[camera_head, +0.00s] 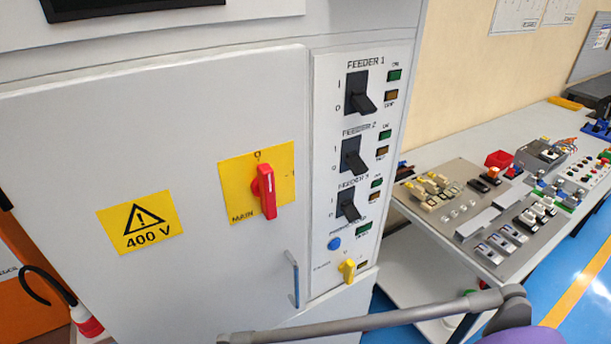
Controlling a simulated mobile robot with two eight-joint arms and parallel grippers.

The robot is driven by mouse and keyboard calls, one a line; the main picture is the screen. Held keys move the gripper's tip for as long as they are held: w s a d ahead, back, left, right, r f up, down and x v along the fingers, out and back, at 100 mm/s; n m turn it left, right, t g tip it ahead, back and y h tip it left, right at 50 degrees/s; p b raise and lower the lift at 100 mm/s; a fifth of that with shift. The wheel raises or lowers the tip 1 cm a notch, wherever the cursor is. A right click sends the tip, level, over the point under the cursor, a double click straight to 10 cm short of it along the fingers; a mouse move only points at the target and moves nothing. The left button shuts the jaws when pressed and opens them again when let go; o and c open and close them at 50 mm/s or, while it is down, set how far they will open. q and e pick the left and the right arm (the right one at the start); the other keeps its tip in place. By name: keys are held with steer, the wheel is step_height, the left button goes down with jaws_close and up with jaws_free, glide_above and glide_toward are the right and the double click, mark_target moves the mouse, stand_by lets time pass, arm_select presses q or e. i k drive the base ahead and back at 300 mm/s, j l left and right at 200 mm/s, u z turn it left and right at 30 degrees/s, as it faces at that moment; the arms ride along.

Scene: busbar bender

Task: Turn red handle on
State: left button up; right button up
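The red handle (265,192) sits on a yellow plate (230,178) on the front of a light grey cabinet door (170,105). The handle stands nearly upright, its long axis running up and down. A 0 mark shows above it, a faint mark to its right, and the word MAIN at the plate's lower left. Nothing touches or covers the handle. Neither of my grippers shows in the head view.
Right of the handle is a panel (325,75) with black feeder switches, a blue button (334,243) and a yellow knob (347,270). A blue door pull (293,279) is below. A grey bar (400,315) crosses the bottom. A parts-covered bench (420,235) stands right.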

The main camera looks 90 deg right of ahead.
mark_target(262, 186)
steer(key=i+j+z, duration=0.1)
steer(key=z, duration=3.35)
steer(key=k+j, duration=0.15)
steer(key=j, duration=0.25)
steer(key=k+j, duration=0.1)
steer(key=j, duration=0.3)
steer(key=j+z, duration=0.2)
steer(key=l, duration=0.1)
